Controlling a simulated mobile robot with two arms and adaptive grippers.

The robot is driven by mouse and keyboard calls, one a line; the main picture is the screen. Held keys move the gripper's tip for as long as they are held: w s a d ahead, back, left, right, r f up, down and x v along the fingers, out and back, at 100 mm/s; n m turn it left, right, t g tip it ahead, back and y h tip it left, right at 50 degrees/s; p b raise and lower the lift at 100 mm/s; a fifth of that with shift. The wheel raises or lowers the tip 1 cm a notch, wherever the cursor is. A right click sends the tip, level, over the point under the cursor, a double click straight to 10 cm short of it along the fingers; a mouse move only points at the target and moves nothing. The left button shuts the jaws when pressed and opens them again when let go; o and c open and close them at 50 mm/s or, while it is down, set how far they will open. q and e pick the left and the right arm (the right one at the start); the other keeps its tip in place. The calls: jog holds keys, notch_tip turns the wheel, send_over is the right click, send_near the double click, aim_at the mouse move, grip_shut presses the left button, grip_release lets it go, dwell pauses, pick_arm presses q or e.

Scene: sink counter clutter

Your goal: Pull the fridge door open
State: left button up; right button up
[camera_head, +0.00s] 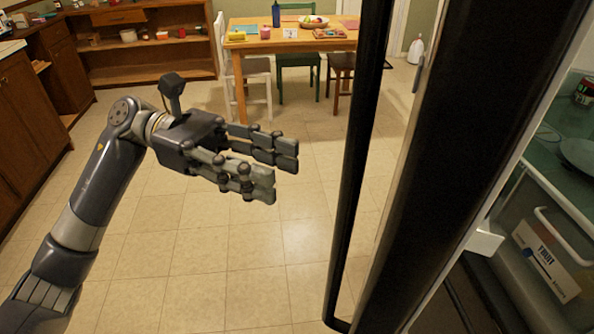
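The fridge door (454,150) stands open on the right, seen nearly edge-on as a wide dark panel. Its long black handle (352,190) runs upright along the door's left side, with a gap between bar and door. To the right of the door, the fridge interior (573,120) shows, with a green shelf. My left gripper (284,172) is to the left of the handle, apart from it. Its fingers are spread and hold nothing. My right gripper is not in view.
A clear drawer (548,262) with a fruit label sits low inside the fridge. The tiled floor (225,260) around my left arm is clear. A wooden table (290,42) with chairs stands at the back. Brown cabinets (30,125) line the left.

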pick_arm(q)
jog(key=shift+w+a, duration=0.1)
jog(key=shift+a, duration=0.1)
jog(key=shift+c, duration=0.4)
grip_shut()
